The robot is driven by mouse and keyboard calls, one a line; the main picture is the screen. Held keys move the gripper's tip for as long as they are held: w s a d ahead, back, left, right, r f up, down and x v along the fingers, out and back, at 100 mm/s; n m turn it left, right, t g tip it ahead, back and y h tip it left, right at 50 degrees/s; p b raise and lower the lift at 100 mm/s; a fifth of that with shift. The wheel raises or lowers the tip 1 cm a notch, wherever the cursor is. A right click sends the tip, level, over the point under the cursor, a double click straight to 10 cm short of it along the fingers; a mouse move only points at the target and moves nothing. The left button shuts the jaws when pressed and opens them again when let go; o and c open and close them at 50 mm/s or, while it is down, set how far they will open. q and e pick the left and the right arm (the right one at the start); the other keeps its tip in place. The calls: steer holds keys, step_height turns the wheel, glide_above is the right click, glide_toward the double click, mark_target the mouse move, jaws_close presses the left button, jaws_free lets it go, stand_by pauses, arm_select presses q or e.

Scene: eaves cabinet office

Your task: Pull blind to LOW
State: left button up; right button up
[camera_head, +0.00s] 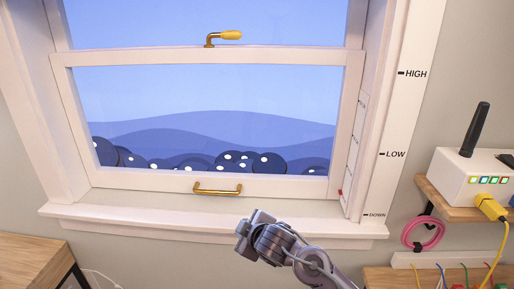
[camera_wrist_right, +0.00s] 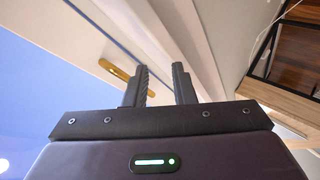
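A window (camera_head: 210,125) with a white frame fills the upper middle of the head view. No blind fabric or cord can be made out in it. A white strip on the right casing carries the marks HIGH (camera_head: 415,73), LOW (camera_head: 394,154) and DOWN (camera_head: 376,214). A brass handle (camera_head: 217,190) is on the sash's bottom rail; it also shows in the right wrist view (camera_wrist_right: 112,68). My right gripper (camera_wrist_right: 163,84) is open and empty, its fingers pointing towards the sill area, apart from the handle. My left gripper is out of view.
A brass latch (camera_head: 224,36) sits on the upper rail. The white sill (camera_head: 130,219) juts out below the window. At right, a router (camera_head: 474,173) with an antenna stands on a shelf, above a pink cable coil (camera_head: 423,234). A wooden top (camera_head: 30,262) is at lower left.

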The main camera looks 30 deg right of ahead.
steer(key=w+d+r+n+t, duration=0.2)
steer(key=w+r, duration=0.1)
steer(key=r, duration=0.7)
steer(key=w+d+r+n+t, duration=0.2)
steer(key=w+r+t, duration=0.1)
steer(key=r, duration=0.6)
step_height(320, 180, up, 16)
steer(key=s+d+n+t+y, duration=0.1)
steer(key=s+n+t+y, duration=0.15)
steer(key=n, duration=0.25)
steer(key=s+r+n+t+y, duration=0.2)
steer(key=s+r+n, duration=0.3)
steer(key=r, duration=0.6)
steer(key=s+r+n+t+y, duration=0.15)
steer(key=s+r+n, duration=0.25)
steer(key=s+r, duration=0.55)
steer(key=p+x, duration=0.2)
steer(key=x, duration=0.1)
steer(key=p+x, duration=0.2)
steer(key=x, duration=0.1)
steer(key=p+x, duration=0.2)
steer(key=x, duration=0.1)
steer(key=shift+w+r+p, duration=0.15)
steer(key=shift+r+p, duration=0.2)
steer(key=shift+r, duration=0.2)
steer(key=shift+w+a+p, duration=0.15)
steer(key=shift+w+p, duration=0.15)
steer(key=shift+w, duration=0.4)
steer(key=shift+c, duration=0.2)
